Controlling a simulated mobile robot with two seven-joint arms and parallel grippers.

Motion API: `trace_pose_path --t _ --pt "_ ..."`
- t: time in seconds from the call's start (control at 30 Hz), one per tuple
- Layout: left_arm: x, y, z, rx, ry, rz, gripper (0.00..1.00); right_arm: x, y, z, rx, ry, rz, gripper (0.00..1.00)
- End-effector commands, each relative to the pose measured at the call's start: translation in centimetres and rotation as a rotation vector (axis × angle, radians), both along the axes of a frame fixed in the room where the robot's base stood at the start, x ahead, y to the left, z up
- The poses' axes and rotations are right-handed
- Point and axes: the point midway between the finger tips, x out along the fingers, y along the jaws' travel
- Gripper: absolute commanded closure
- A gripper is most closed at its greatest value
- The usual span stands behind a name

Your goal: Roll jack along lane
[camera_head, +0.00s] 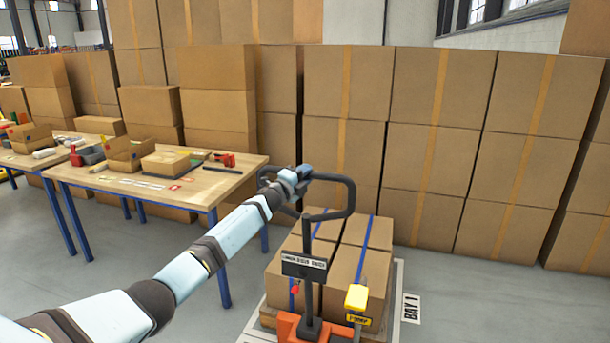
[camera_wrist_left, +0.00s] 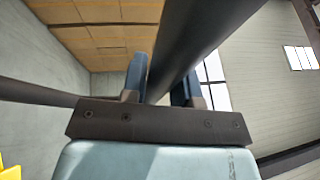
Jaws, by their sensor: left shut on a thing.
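The pallet jack (camera_head: 310,265) stands in front of me, with an orange base and a dark upright ending in a black loop handle (camera_head: 350,200). It carries cardboard boxes with blue straps (camera_head: 357,265). My left gripper (camera_head: 300,177) is shut on the handle near its top left part. In the left wrist view the dark handle bar (camera_wrist_left: 195,45) passes between the two blue fingers (camera_wrist_left: 160,80). My right gripper is not in view.
A floor sign reading BAY 1 (camera_head: 411,309) lies right of the jack, beside a pale outline (camera_head: 398,275). Stacked cardboard boxes (camera_head: 440,150) form a wall behind. A workbench with blue legs (camera_head: 215,190) stands at the left. Grey floor is clear at the right.

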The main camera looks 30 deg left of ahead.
Motion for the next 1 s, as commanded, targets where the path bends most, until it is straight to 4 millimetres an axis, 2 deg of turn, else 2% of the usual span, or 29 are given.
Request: trace_pose_path --t 0.1,0.13,0.2,0.23,0.5,0.63,0.77,1.0 --pt "0.0 0.2 0.3 0.0 -0.002 0.004 1.0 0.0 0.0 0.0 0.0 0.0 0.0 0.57" --pt "0.0 0.2 0.3 0.0 -0.003 0.004 0.68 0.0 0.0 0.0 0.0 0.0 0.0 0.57" --pt "0.0 0.2 0.3 0.0 -0.003 0.004 0.52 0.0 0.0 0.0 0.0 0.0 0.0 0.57" --pt "0.0 0.2 0.3 0.0 -0.003 0.004 0.47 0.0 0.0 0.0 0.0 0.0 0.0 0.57" --pt "0.0 0.1 0.2 0.0 -0.002 0.002 0.47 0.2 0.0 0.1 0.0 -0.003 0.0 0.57" --pt "-0.8 0.3 0.0 0.001 -0.002 0.003 0.47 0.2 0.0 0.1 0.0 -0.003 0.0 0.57" --pt "-2.7 0.6 -0.4 0.004 -0.001 0.002 0.47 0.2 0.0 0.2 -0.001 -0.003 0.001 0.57" --pt "-7.8 1.4 -1.5 0.003 0.0 0.001 0.47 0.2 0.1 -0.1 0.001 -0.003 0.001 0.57"
